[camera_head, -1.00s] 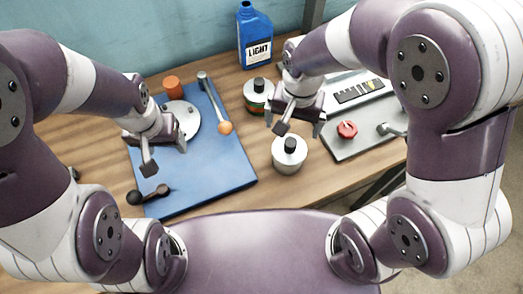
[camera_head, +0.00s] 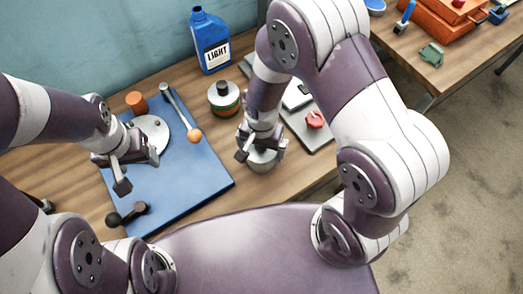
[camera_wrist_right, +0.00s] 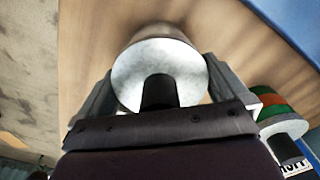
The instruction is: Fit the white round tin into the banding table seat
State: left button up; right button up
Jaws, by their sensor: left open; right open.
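The white round tin (camera_head: 262,164) with a black cap stands on the wooden table, right of the blue board. My right gripper (camera_head: 262,150) is open over it and hides much of it in the head view. In the right wrist view the tin (camera_wrist_right: 160,62) sits between the open fingers (camera_wrist_right: 163,88), which lie either side of it; contact cannot be told. The banding table, a pale round disc (camera_head: 153,130), is on the blue board, partly hidden by my left gripper (camera_head: 137,171). That gripper is open and empty above the board. I cannot make out the seat.
A tin with green and orange bands (camera_head: 224,99) stands behind the white tin. A blue LIGHT bottle (camera_head: 209,42) is further back. An orange cylinder (camera_head: 136,102) and an orange-ended lever (camera_head: 181,112) are by the disc. A grey panel with a red knob (camera_head: 314,119) lies right.

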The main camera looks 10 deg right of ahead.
jog(key=shift+a, duration=0.15)
jog(key=c, duration=1.1)
jog(key=shift+r, duration=0.1)
